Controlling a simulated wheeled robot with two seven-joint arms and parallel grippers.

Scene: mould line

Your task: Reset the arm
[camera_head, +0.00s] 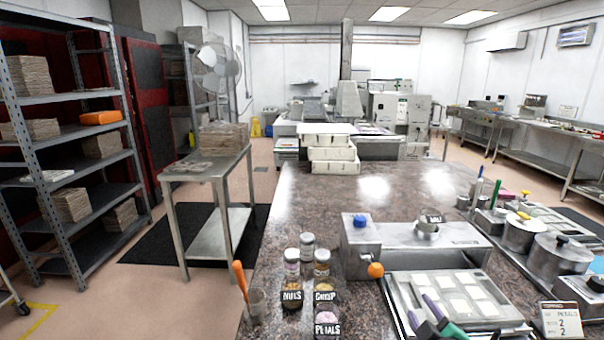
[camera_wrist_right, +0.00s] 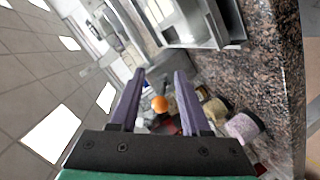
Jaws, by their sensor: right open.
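My right gripper (camera_head: 421,307) shows at the bottom of the head view, with purple fingers and a green body. It appears in front of the lower part of the grey mould tray (camera_head: 393,300) with pale cells; I cannot tell its height above it. In the right wrist view the two purple fingers (camera_wrist_right: 160,75) stand apart with nothing between their tips. That view is strongly tilted, with an orange ball (camera_wrist_right: 159,104) and jars beyond the fingers. My left gripper is not in the head view.
A topping card (camera_head: 561,320) and lidded metal pots (camera_head: 520,234) are at right. A steel machine (camera_head: 420,243) stands behind the tray.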

